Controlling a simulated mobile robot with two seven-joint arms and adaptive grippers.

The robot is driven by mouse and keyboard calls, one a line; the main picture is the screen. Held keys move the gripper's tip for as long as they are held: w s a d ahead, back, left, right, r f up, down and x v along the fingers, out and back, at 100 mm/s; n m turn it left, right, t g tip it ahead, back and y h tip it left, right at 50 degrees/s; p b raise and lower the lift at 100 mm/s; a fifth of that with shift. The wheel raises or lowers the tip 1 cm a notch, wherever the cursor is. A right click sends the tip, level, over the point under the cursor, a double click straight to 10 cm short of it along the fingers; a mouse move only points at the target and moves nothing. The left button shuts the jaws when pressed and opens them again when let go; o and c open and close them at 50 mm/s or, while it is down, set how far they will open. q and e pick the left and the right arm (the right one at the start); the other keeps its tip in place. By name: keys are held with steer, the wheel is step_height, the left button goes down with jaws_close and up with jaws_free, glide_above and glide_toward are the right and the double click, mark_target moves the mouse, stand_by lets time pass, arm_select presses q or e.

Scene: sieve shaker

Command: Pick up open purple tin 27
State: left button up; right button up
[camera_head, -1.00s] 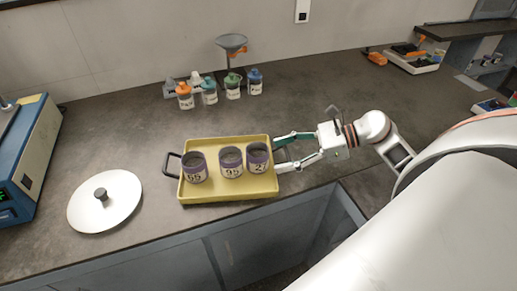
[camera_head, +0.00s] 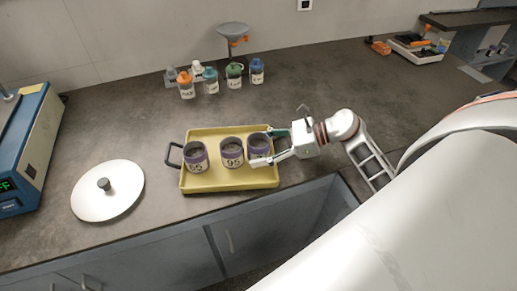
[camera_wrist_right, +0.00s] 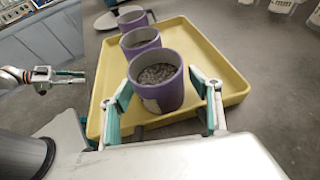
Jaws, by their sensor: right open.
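Three open purple tins with white labels stand upright in a row on a yellow tray (camera_head: 225,184). The right-hand tin (camera_head: 257,143) is nearest my right gripper and is the near tin in the wrist view (camera_wrist_right: 168,92), where it holds dark grains. Its label is mostly hidden now. The middle tin (camera_head: 232,153) and left tin (camera_head: 196,157) carry numbers that look like 95 and 65 or 95. My right gripper (camera_head: 262,148) is open, its fingers on either side of the right-hand tin. My left gripper (camera_wrist_right: 70,77) shows small in the wrist view, away from the tins.
A round white lid (camera_head: 108,200) lies left of the tray. A blue machine (camera_head: 30,150) stands at the far left. Several capped bottles (camera_head: 210,82) and a funnel on a stand (camera_head: 232,32) are behind the tray. The counter between them is clear.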

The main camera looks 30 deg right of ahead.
steer(key=c, duration=1.3)
steer(key=shift+r, duration=0.15)
